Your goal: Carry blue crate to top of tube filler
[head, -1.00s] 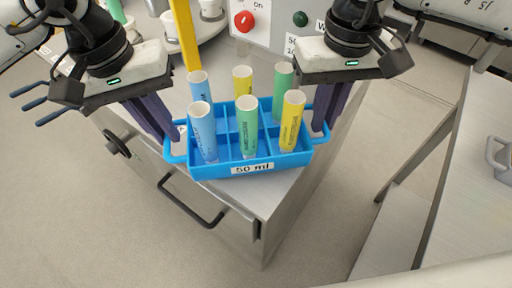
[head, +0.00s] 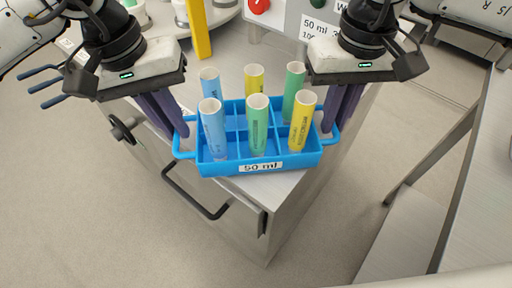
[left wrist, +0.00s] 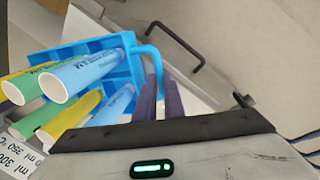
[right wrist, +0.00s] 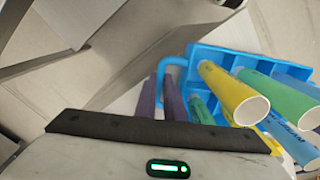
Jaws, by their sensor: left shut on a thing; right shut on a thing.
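The blue crate (head: 217,168), labelled "50 ml", is at the middle of the head view, over the front corner of the metal machine's top. It holds several upright open tubes: blue (head: 213,130), green (head: 257,125) and yellow (head: 302,120). My left gripper (head: 180,136) is shut on the crate's left handle, also seen in the left wrist view (left wrist: 150,50). My right gripper (head: 332,130) is shut on its right handle, also seen in the right wrist view (right wrist: 172,64). I cannot tell whether the crate's bottom touches the metal top.
The metal top (head: 232,68) belongs to a cabinet with a dark handle (head: 195,195) and a knob. A control panel (head: 310,22) with a red button and a yellow post (head: 200,30) stand behind the crate. Another metal table (head: 460,200) is at the right, with open floor between.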

